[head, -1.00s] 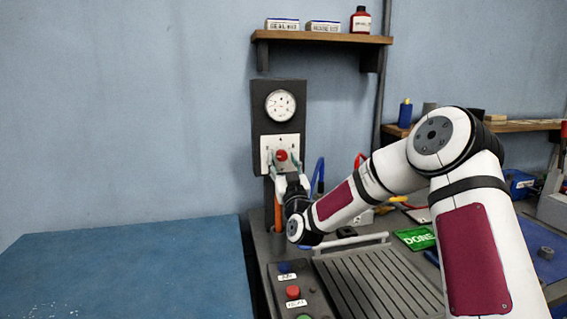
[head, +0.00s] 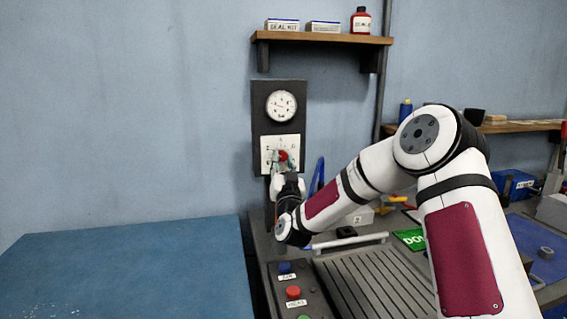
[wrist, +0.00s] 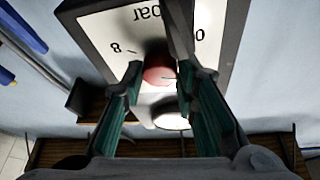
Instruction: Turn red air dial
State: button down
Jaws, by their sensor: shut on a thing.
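The red dial (head: 283,156) is mounted on a white scale plate (head: 268,143) on the dark upright panel, below a round gauge (head: 282,106). In the wrist view the red dial (wrist: 159,71) sits between my fingers, with the plate's markings, upside down, around it. My gripper (head: 281,160) is at the dial and shut on it; in the wrist view the green-padded fingers of my gripper (wrist: 160,82) flank the dial. Part of the dial and plate is hidden behind the fingers.
A control box with blue and red buttons (head: 292,292) and a slatted plate (head: 375,280) lie below my arm. A blue table (head: 130,275) stands at left. A shelf (head: 320,38) with boxes and a red bottle hangs above. The wall left of the panel is clear.

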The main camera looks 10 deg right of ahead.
jog(key=m+h, duration=0.1)
jog(key=m, duration=0.1)
jog(key=m+g+h, duration=0.1)
jog(key=m, duration=0.2)
jog(key=shift+a+r+p, duration=0.2)
jog(key=shift+p, duration=0.1)
jog(key=m, duration=0.2)
jog(key=m+g+h+p, duration=0.1)
jog(key=m, duration=0.1)
jog(key=shift+a+r+m+g+h, duration=0.1)
jog(key=shift+r+m+g+h, duration=0.05)
jog(key=shift+m+g+h, duration=0.2)
jog(key=m+g+p, duration=0.1)
jog(key=m, duration=0.3)
jog(key=shift+r+h, duration=0.15)
jog(key=shift+h, duration=0.1)
jog(key=shift+m+g+p, duration=0.4)
jog(key=shift+m+g, duration=0.25)
jog(key=shift+m, duration=0.9)
jog(key=c, duration=1.2)
grip_release()
jog(key=shift+c, duration=0.2)
